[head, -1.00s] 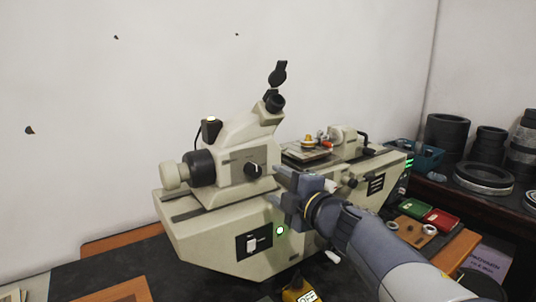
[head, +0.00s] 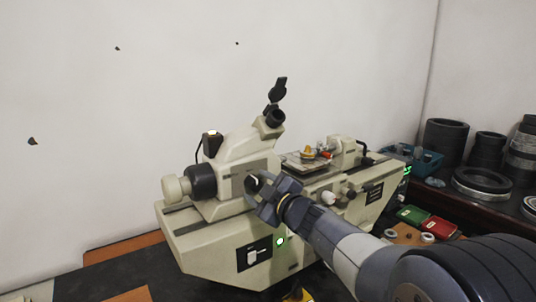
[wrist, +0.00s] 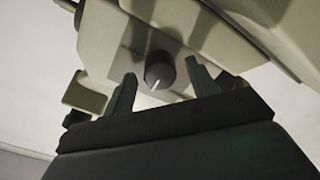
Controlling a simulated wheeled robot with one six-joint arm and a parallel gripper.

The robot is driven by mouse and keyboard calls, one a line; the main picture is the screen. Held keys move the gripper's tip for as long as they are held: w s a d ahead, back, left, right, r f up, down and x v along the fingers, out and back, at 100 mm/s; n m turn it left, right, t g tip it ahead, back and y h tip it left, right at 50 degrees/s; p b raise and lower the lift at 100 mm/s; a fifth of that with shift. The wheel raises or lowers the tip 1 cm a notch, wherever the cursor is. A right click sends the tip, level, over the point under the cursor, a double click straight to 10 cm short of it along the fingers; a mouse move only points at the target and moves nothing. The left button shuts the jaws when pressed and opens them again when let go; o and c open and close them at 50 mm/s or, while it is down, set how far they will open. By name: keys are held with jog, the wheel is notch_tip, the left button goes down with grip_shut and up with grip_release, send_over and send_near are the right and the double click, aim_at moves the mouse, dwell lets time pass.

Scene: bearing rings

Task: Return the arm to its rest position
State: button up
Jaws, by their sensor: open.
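My gripper (head: 257,188) is at the front of a beige optical measuring machine (head: 215,235), close to the dark knob on its body. In the wrist view the two fingers stand apart with the dark knob (wrist: 160,70) showing between or beyond them. Its white pointer line faces the camera. I cannot tell whether the fingers touch the knob. The gripper holds nothing that I can see. My arm reaches in from the lower right of the head view.
The machine's stage (head: 305,160) carries a small yellow and red part. Dark bearing rings (head: 482,183) stand on the right shelf. A green box (head: 412,215) and a red box (head: 440,228) lie on the bench. The wall side above the machine is free.

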jog(key=m+p, duration=0.3)
jog(key=m, duration=0.3)
jog(key=shift+r+p, duration=0.15)
jog(key=shift+p, duration=0.15)
jog(key=m+p, duration=0.2)
jog(key=m, duration=0.2)
jog(key=shift+y, duration=0.3)
jog(key=shift+f+m+p, duration=0.2)
jog(key=shift+m+p, duration=0.15)
jog(key=shift+m, duration=0.25)
jog(key=shift+d, duration=0.15)
